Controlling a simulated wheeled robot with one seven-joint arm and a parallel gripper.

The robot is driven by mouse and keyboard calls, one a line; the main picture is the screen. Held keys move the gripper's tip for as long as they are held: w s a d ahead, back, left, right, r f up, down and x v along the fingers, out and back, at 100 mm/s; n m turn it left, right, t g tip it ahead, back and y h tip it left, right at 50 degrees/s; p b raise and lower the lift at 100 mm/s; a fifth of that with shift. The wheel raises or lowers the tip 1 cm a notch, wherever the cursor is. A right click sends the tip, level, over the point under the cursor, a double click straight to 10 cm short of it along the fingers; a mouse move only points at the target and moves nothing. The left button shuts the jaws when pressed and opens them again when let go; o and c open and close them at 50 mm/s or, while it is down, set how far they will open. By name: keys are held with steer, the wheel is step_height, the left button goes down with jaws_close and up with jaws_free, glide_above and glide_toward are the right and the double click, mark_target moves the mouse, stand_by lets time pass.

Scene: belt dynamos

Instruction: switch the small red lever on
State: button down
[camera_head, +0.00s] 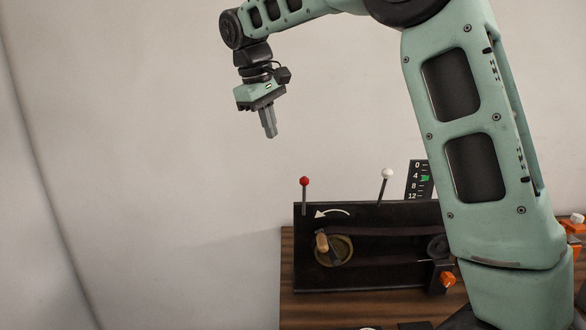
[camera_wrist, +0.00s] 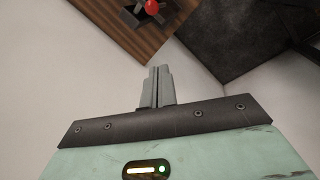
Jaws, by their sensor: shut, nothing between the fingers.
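The small red lever (camera_head: 304,183) stands upright at the back left of the black panel, a thin dark stem with a red ball on top. In the wrist view its red ball (camera_wrist: 152,7) shows at the top edge, over a dark base plate on the wood. My gripper (camera_head: 271,135) hangs in the air above and to the left of the lever, pointing down, apart from it. Its fingers (camera_wrist: 155,70) are closed together with nothing between them.
A white-balled lever (camera_head: 386,174) stands right of the red one, near a dark scale (camera_head: 418,178) with a green marker. The black panel (camera_head: 360,274) carries a crank wheel (camera_head: 334,250) with a wooden handle and a white arrow. An orange knob (camera_head: 448,279) sits at right. The left side is clear.

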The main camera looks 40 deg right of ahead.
mark_target(304, 197)
steer(key=s+d+f+p, duration=0.3)
steer(key=d+f+p, duration=0.1)
steer(key=f, duration=0.6)
steer(key=shift+f, duration=0.15)
steer(key=shift+b, duration=0.3)
